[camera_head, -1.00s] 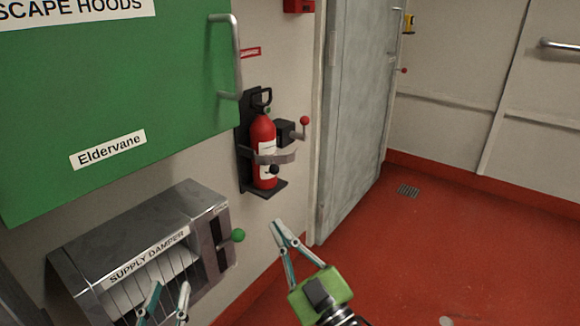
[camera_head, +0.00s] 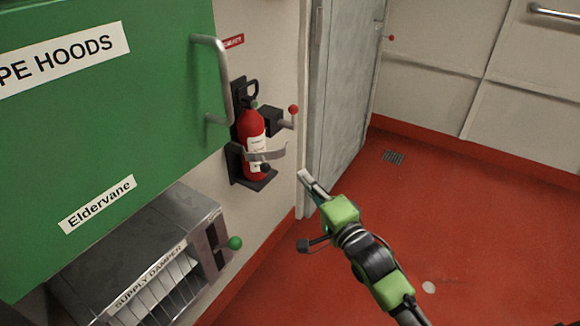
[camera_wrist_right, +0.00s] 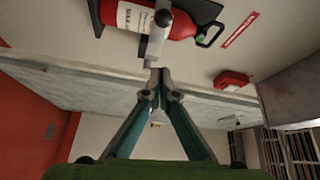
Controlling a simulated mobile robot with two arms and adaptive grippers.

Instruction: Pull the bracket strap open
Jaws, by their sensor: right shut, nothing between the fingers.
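The bracket strap (camera_head: 270,155) is a pale grey curved band across the front of the red fire extinguisher (camera_head: 256,127), its right end standing out from the cylinder. A black knob (camera_head: 265,168) sits just below the strap. My right gripper (camera_head: 306,176) is right of and slightly below the strap, its fingers together and empty. In the right wrist view the fingertips (camera_wrist_right: 155,76) point toward the grey strap (camera_wrist_right: 155,45) and black knob (camera_wrist_right: 163,18); I cannot tell whether they touch. My left gripper is out of view.
A green cabinet (camera_head: 120,130) with a bar handle (camera_head: 224,85) stands left of the extinguisher. Below it is a metal supply damper box (camera_head: 185,215) with a green knob (camera_head: 235,243). A grey door (camera_head: 345,90) is to the right. The red floor (camera_head: 480,220) is open.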

